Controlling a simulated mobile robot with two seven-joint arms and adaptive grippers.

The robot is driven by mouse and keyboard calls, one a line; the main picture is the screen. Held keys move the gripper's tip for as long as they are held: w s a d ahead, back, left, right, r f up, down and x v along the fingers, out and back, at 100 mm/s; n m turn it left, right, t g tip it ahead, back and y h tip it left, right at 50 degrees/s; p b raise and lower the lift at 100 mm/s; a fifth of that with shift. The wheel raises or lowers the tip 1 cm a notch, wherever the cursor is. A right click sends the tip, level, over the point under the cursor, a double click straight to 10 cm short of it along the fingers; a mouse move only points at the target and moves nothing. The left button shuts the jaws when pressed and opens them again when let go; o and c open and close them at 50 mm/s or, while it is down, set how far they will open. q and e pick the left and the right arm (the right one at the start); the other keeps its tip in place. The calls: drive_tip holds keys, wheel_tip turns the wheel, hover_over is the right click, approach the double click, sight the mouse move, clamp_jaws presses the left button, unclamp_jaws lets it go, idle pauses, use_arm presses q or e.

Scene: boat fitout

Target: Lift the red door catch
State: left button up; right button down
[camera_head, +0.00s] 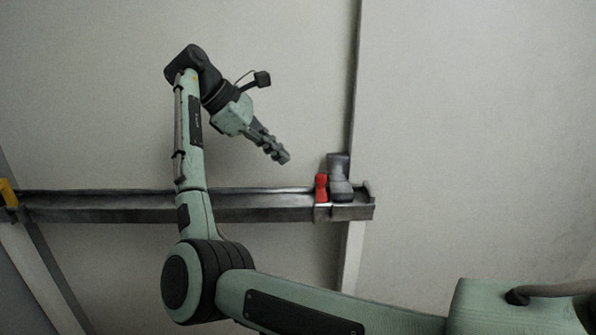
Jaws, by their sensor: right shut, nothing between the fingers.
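The red door catch (321,187) is a small upright piece near the right end of a dark metal rail (160,214). My right gripper (285,158) is shut and empty. In the picture it is above and to the left of the red catch, apart from it, with its fingers pointing down to the right. My left gripper is out of view.
A grey fitting (339,180) stands close beside the red catch on its right. A yellow piece (9,193) sits at the rail's far left. A vertical seam runs down the pale wall (470,120) behind. The wall area above the rail is clear of other objects.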

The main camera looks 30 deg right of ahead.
sight(315, 187)
drive_tip(key=x, duration=0.8)
drive_tip(key=shift+f+b, duration=0.2)
drive_tip(key=shift+b, duration=0.15)
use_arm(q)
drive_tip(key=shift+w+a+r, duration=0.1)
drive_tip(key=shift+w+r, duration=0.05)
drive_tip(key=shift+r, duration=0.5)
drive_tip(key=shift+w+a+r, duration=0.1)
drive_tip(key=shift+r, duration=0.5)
use_arm(e)
drive_tip(key=shift+d+f, duration=0.5)
drive_tip(key=shift+d, duration=0.05)
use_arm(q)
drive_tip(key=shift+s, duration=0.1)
